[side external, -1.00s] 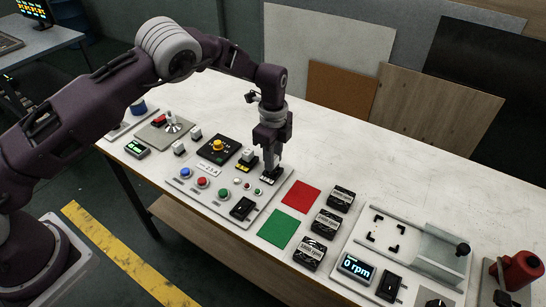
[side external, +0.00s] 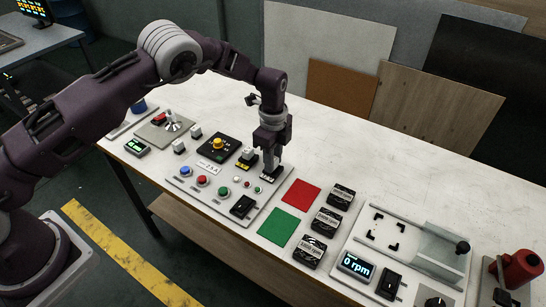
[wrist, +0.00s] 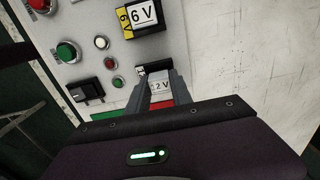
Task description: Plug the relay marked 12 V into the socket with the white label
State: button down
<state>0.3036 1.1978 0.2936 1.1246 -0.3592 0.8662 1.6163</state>
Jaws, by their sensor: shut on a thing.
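My gripper (side external: 271,170) is shut on the relay marked 12 V (wrist: 160,88), a pale block whose label reads "2 V" between the fingers in the wrist view. It points down at the right end of the control panel (side external: 222,207). The relay is over the black socket with the white label (wrist: 142,71), which is mostly hidden beneath it. I cannot tell whether the relay is fully seated. To its left, a relay marked 6 V (wrist: 145,14) stands in the socket with the yellow label (wrist: 124,19).
Coloured buttons and a black rocker switch (side external: 243,206) are on the panel near the gripper. Two loose grey blocks (side external: 179,147) lie to the left. A red mat (side external: 301,192), a green mat (side external: 278,228) and black boxes (side external: 326,221) lie to the right. The bench behind is clear.

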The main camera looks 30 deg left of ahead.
jog(key=shift+f, duration=0.2)
jog(key=c, duration=1.1)
grip_release()
jog(key=shift+o, duration=0.2)
notch_tip(320, 180, up, 7)
